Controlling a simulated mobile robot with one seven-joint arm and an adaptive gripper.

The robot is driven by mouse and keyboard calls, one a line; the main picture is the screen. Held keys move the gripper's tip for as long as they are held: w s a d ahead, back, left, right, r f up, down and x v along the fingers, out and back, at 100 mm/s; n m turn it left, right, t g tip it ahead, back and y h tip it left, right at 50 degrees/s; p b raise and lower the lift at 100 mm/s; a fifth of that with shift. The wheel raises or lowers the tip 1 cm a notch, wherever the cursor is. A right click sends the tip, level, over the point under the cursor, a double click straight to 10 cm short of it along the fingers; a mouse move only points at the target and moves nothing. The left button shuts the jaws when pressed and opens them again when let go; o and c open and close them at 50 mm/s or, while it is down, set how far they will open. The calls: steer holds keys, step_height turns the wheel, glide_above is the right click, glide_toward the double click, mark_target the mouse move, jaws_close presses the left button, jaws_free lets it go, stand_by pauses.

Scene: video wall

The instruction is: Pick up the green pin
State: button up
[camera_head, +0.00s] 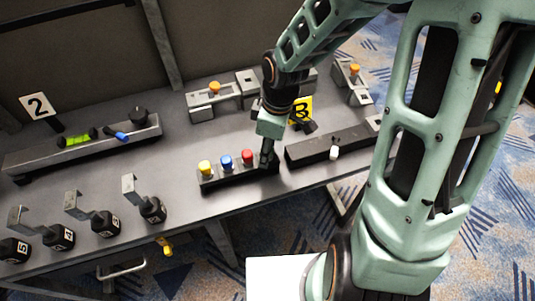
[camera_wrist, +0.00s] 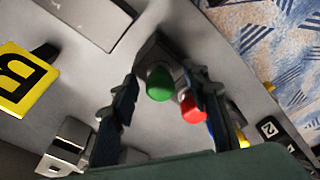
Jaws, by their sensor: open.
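The green pin (camera_wrist: 159,84) shows in the wrist view, standing in the end of a dark rack (camera_wrist: 153,54) with its round head toward the camera. It lies between the two spread fingers of my gripper (camera_wrist: 162,95), with a gap on the left; whether a finger touches it I cannot tell. In the head view my gripper (camera_head: 267,155) is at the right end of the rack (camera_head: 225,179) and hides the green pin. The yellow, blue and red (camera_head: 247,157) pins stand to its left.
A dark block with a white knob (camera_head: 334,153) lies just right of the rack. A yellow "B" sign (camera_head: 301,110) stands behind my gripper. Several numbered black weights (camera_head: 106,223) with brackets stand front left. The tabletop between them and the rack is clear.

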steer(key=shift+c, duration=0.7)
jaws_close()
steer(key=shift+r, duration=0.1)
step_height(320, 180, up, 10)
steer(key=p, duration=0.2)
steer(key=shift+p, duration=0.3)
steer(key=shift+w, duration=0.1)
